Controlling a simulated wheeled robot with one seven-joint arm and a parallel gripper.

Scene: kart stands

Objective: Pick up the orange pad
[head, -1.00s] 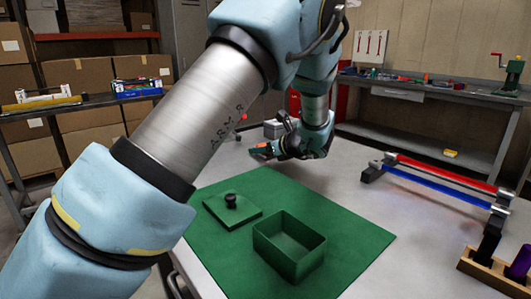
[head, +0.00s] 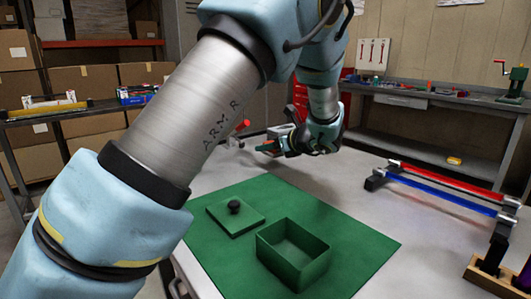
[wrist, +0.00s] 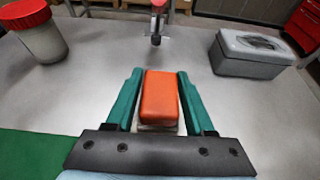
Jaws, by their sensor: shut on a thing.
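The orange pad (wrist: 160,96) is a rounded block with a pale layer showing under its near edge. It sits between the two green fingers of my gripper (wrist: 159,82) in the wrist view, with a finger against each side. My gripper is shut on it. In the head view my gripper (head: 268,148) is small, over the far part of the grey table, and appears slightly above its surface.
A green mat (head: 345,236) bears an open green box (head: 315,262) and its knobbed lid (head: 250,222). A red-lidded jar (wrist: 35,32) stands left and a grey case (wrist: 250,62) right in the wrist view. A red-and-blue bar stand (head: 440,190) is at the right.

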